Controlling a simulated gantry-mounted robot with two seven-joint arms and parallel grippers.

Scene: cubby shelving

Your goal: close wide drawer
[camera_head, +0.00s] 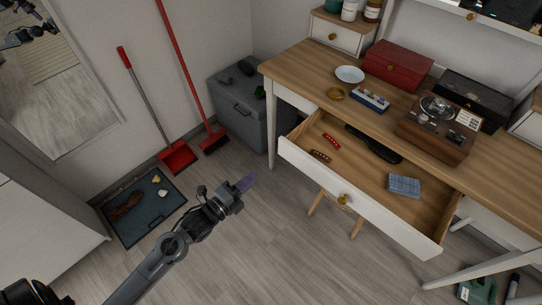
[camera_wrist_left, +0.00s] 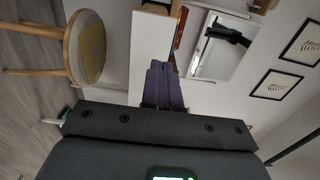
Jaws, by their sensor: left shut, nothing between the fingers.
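The wide drawer (camera_head: 352,203) of the wooden-topped desk stands pulled open, its white front with a round brass knob (camera_head: 343,199) facing the floor area. Inside it lie a black object (camera_head: 374,145), a blue checked item (camera_head: 404,185) and small red and brown items. My left gripper (camera_head: 246,183) is shut and empty, with purple fingertips, in front of and to the left of the drawer's left end, apart from it. In the left wrist view the closed fingers (camera_wrist_left: 164,86) point toward a white panel (camera_wrist_left: 151,48), probably the drawer front. My right gripper is not seen.
A stool (camera_wrist_left: 90,45) stands below the drawer. A grey cabinet (camera_head: 241,108) stands left of the desk.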

